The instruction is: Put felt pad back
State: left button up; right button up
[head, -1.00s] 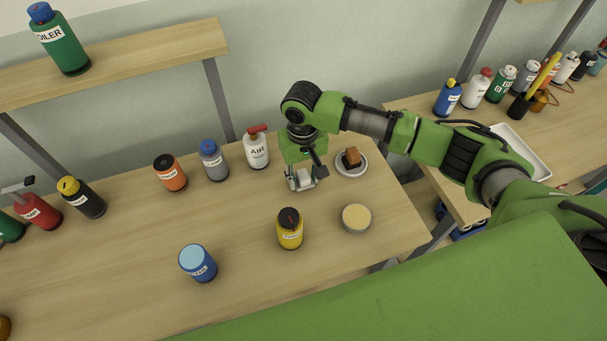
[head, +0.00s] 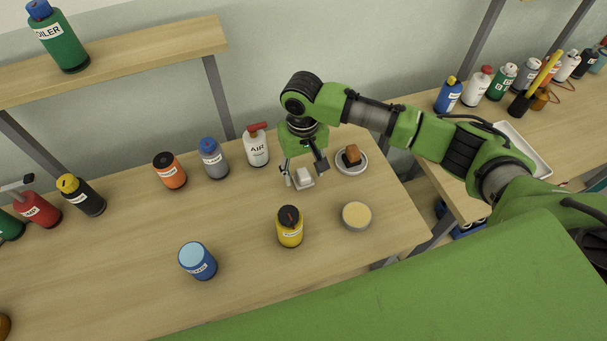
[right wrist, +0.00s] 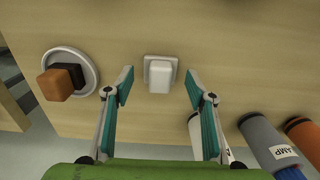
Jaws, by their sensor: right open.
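A small white block, which looks like the felt pad (head: 304,175), sits on a small pale square plate (head: 305,185) on the wooden bench. In the right wrist view the white block (right wrist: 159,78) sits on the square plate (right wrist: 148,63), between and a little beyond the fingertips. My right gripper (head: 305,172) is open above it, pointing down; the fingers (right wrist: 159,77) stand apart on both sides without visible contact. A brown block with a dark base (head: 352,155) sits on a round grey-white dish (head: 363,169) to the right. My left gripper is not seen.
A white AIR bottle (head: 256,149) stands close behind left of the gripper. A yellow bottle (head: 290,228) and a round tin with a tan top (head: 356,216) stand in front. A blue jar (head: 198,262) is front left. Bare bench lies between them.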

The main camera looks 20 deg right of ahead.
aim_at(303, 174)
notch_tip(303, 174, up, 10)
jog(key=b, duration=0.1)
jog(key=shift+r+b, duration=0.25)
jog(key=shift+b, duration=0.05)
